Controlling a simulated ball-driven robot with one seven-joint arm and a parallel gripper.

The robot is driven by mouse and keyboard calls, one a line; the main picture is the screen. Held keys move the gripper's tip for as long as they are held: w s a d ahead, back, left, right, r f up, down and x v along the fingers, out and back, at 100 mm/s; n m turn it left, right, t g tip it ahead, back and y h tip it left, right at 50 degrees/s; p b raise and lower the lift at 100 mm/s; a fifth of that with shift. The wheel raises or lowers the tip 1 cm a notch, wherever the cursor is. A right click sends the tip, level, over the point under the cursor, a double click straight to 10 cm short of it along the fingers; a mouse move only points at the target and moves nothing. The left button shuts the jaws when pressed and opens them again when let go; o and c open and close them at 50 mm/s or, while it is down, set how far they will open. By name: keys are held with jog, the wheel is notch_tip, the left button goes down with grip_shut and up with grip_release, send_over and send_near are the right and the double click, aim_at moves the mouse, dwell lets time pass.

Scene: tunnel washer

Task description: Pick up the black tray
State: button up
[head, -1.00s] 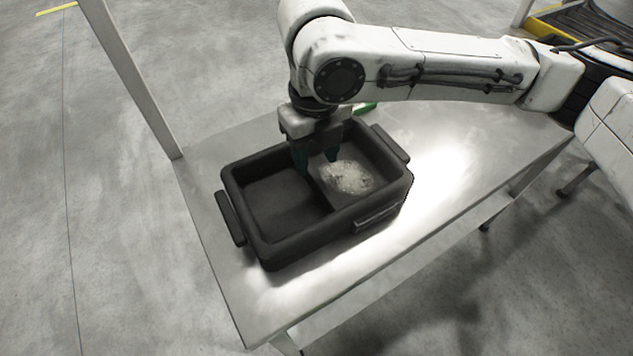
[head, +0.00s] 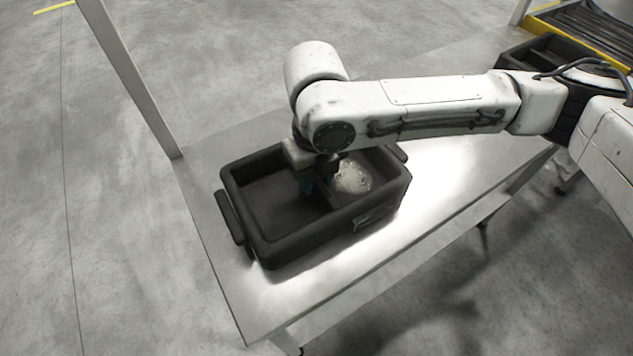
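The black tray (head: 268,250) sits on the steel table in the head view. It is a deep rectangular box with side handles and a divider between two compartments. The left compartment looks empty; the right one holds a clear, whitish lump (head: 351,178). My gripper (head: 316,181) points down inside the tray, close to the divider. One teal finger shows on the left of the divider; the other is mostly hidden. I cannot tell whether the fingers are clamped on the divider. My arm covers part of the tray's far rim.
The steel table (head: 330,295) has bare room to the right of the tray. A metal post (head: 130,80) rises at its left corner. Another black container (head: 545,50) stands at the upper right beside a yellow-edged roller conveyor (head: 590,35).

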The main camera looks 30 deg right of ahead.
grip_shut()
jog(key=shift+r, duration=0.2)
dwell(0.3)
